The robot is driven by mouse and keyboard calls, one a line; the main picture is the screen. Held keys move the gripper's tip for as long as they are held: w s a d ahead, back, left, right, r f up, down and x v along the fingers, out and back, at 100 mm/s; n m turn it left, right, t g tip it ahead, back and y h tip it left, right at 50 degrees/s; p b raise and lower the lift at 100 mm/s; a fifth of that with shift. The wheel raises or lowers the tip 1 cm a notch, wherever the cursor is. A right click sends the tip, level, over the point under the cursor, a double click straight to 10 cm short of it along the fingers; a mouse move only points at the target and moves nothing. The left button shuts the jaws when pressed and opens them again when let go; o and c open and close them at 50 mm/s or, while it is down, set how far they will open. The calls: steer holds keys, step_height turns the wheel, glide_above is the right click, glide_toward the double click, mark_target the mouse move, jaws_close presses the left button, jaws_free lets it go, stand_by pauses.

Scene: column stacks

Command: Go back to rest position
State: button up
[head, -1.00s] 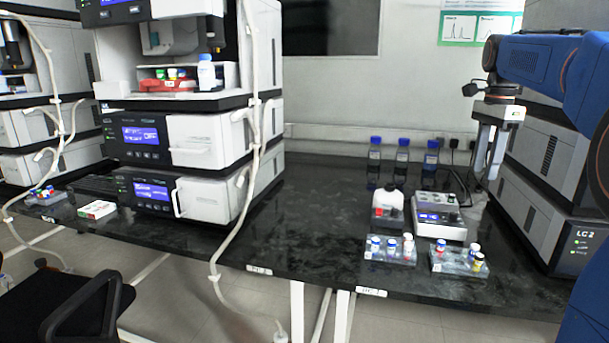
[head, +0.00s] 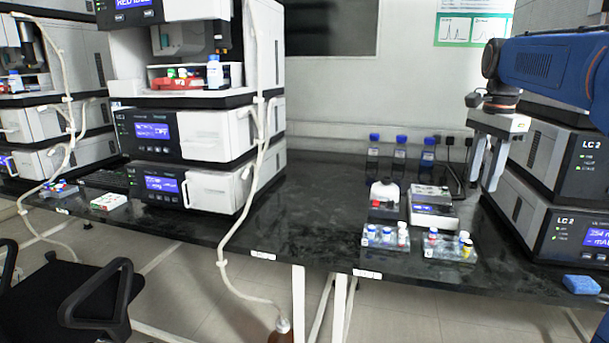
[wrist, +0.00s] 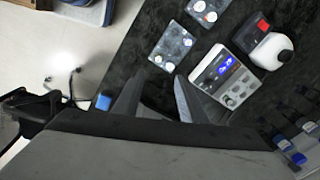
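My blue arm (head: 550,65) reaches in from the right in the head view. My gripper (head: 486,165) points down above the right part of the dark bench, beside the right instrument stack. In the wrist view, the two fingers of my gripper (wrist: 152,98) stand apart with nothing between them. Dark bench top shows past the fingertips. The grey bench device (wrist: 224,75) lies just beyond the fingers there, and it also shows in the head view (head: 431,218).
Two clear vial racks (head: 385,238) (head: 447,250) sit near the front edge. Blue-capped bottles (head: 400,153) stand at the back. The LC 2 stack (head: 577,228) is at right, with a blue sponge (head: 581,284) before it. The bench middle (head: 310,205) is clear.

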steer(key=s+a+f+n+t, duration=0.1)
steer(key=s+a+f+n, duration=0.3)
steer(key=s+f, duration=0.4)
steer(key=s+a+f+n+t, duration=0.1)
steer(key=s+a+f+n, duration=0.3)
steer(key=s+f+n, duration=0.2)
steer(key=s+a+f+n+t, duration=0.2)
steer(key=s+a+f+n, duration=0.3)
steer(key=s+f, duration=0.5)
steer(key=s+n, duration=0.1)
steer(key=s, duration=0.2)
steer(key=shift+f, duration=0.15)
